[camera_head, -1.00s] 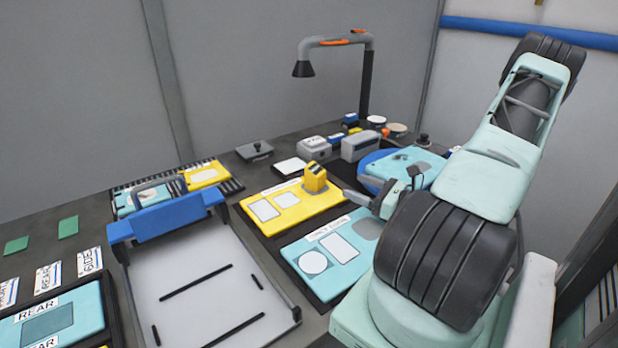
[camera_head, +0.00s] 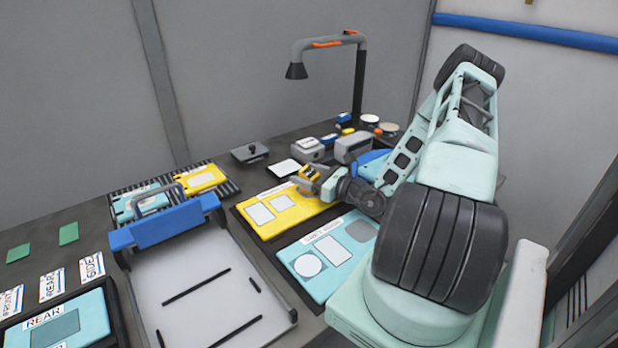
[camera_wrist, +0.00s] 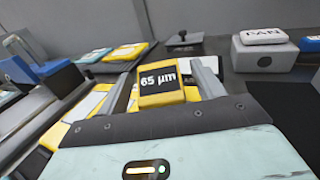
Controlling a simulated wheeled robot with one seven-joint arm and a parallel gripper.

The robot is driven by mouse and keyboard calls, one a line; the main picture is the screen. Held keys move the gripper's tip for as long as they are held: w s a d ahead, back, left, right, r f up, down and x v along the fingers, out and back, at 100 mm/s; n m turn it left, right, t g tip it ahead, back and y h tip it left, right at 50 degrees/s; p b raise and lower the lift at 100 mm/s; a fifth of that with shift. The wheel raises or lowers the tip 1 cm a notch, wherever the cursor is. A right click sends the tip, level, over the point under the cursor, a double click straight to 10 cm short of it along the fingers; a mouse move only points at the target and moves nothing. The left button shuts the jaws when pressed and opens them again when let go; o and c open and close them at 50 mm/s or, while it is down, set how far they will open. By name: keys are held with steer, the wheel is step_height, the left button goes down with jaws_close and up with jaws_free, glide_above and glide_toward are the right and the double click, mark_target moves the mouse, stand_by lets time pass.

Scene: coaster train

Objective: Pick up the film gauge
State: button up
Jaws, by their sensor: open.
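The film gauge (camera_wrist: 160,97) is a small yellow block with a dark display reading "65 µm". In the wrist view it stands between the two grey fingers of my gripper (camera_wrist: 162,74), which are apart on its left and right. Gaps show between the gauge and the fingers, though its lower part is hidden by my gripper's body. In the head view the gauge (camera_head: 308,172) is at the right end of the yellow panel (camera_head: 262,229), partly covered by my open gripper (camera_head: 308,181).
A blue-handled white tray (camera_head: 205,285) lies left of the yellow panel. A pale teal panel (camera_head: 322,285) lies in front, near my arm. A grey box (camera_head: 308,150) and a lamp (camera_head: 297,71) stand behind. A white pad (camera_head: 283,168) lies behind the gauge.

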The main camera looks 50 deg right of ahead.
mark_target(304, 168)
steer(key=shift+w, duration=0.75)
steer(key=c, duration=1.3)
steer(key=shift+r, duration=0.1)
step_height(304, 168, up, 10)
steer(key=shift+f+b, duration=0.1)
steer(key=shift+b, duration=0.4)
steer(key=shift+s, duration=0.15)
